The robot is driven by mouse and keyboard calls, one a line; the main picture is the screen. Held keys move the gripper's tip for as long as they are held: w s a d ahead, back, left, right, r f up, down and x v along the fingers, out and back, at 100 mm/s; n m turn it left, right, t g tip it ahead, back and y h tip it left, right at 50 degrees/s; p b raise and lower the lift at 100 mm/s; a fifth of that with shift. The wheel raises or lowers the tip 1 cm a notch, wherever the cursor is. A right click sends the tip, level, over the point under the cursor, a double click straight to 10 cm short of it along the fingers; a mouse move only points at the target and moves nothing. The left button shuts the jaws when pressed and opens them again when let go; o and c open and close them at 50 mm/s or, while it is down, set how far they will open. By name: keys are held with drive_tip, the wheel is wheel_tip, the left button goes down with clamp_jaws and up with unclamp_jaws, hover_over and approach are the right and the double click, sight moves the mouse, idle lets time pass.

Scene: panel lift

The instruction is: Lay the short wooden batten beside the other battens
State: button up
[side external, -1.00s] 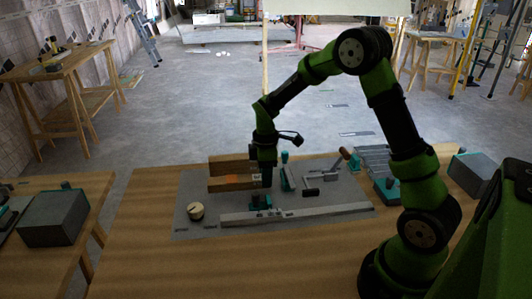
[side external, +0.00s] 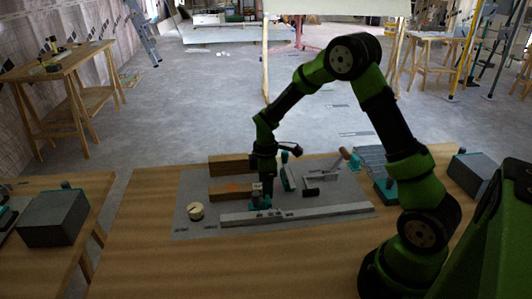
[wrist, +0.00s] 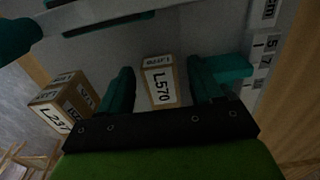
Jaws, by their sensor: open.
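Two wooden battens lie at the left of the grey mat in the side external view. The front batten (side external: 228,193) lies low, parallel to and apart from the thicker-looking back batten (side external: 230,166). My gripper (side external: 262,196) is at the right end of the front batten, low over the mat. In the wrist view, my gripper (wrist: 160,90) is open, with a batten end labelled L570 (wrist: 160,84) between its teal fingers and visible gaps on both sides. Another batten labelled L237 (wrist: 62,103) is at the left, outside the fingers. The battens' full lengths are hidden there.
A long pale rule (side external: 300,214) runs along the mat's front. A round tape-like item (side external: 196,211) sits at the front left. A teal-handled tool (side external: 287,178) and other hand tools lie to the right. The wooden table front is clear.

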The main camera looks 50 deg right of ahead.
drive_tip(key=shift+r, duration=0.1)
wheel_tip(320, 180, up, 12)
drive_tip(key=s+a+r+m+t, duration=0.2)
drive_tip(key=s+a+r+m, duration=0.1)
drive_tip(key=s, duration=0.3)
drive_tip(key=s+a+r+m+t+y, duration=0.1)
drive_tip(key=s+a+r+m+t, duration=0.1)
drive_tip(key=s+a+r+m, duration=0.2)
drive_tip(key=s+a+r+m+t+y, duration=0.1)
drive_tip(key=s+a+r+m+t, duration=0.2)
drive_tip(key=s, duration=0.5)
drive_tip(key=a+r+m, duration=0.1)
drive_tip(key=a+m, duration=0.1)
drive_tip(key=m, duration=0.1)
drive_tip(key=shift+s+a, duration=0.2)
drive_tip(key=shift+s, duration=0.1)
drive_tip(key=shift+r, duration=0.15)
